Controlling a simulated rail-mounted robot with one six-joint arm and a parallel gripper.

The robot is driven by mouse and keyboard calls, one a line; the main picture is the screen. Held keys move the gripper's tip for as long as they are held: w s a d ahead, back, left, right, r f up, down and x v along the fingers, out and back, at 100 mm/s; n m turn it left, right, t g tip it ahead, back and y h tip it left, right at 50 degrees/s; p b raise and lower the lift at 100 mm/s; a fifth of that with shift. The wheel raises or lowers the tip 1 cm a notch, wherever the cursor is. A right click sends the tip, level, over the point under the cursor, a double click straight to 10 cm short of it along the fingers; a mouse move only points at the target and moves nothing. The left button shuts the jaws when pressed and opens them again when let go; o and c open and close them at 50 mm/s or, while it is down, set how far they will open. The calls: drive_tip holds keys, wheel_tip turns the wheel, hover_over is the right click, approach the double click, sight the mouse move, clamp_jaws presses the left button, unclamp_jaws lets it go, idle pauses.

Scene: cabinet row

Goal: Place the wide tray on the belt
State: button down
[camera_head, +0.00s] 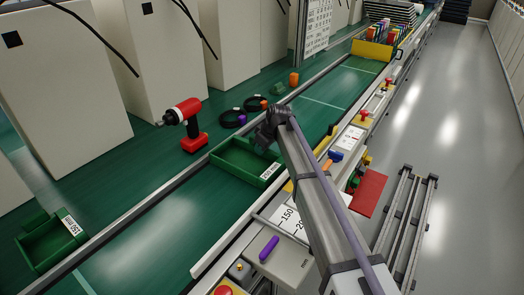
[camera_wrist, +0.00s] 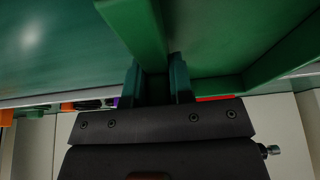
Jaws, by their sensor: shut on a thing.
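The wide green tray (camera_head: 228,172) has a white label on its near right side. It appears over the green belt (camera_head: 150,245), between the two metal rails; I cannot tell whether it touches the belt. My gripper (camera_head: 268,135) is at the tray's far right edge. In the wrist view, my gripper (camera_wrist: 157,84) has its two dark fingers on either side of a green tray wall (camera_wrist: 138,30), shut on it. The arm hides part of the tray's right side. A smaller green tray (camera_head: 45,250), labelled 150 mm, stands at the far left.
A red drill (camera_head: 187,120) and black rings (camera_head: 232,118) stand on the green surface behind the rear rail. A yellow bin (camera_head: 375,48) with coloured items is farther along. Controls and a purple object (camera_head: 269,248) line the front edge. The belt's near left stretch is clear.

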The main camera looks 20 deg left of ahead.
drive_tip(key=shift+f, duration=0.25)
drive_tip(key=c, duration=1)
unclamp_jaws()
drive_tip(key=shift+r, duration=0.1)
drive_tip(key=p+v, duration=1.1)
drive_tip(key=v, duration=0.1)
drive_tip(key=shift+r, duration=0.2)
drive_tip(key=shift+d, duration=0.1)
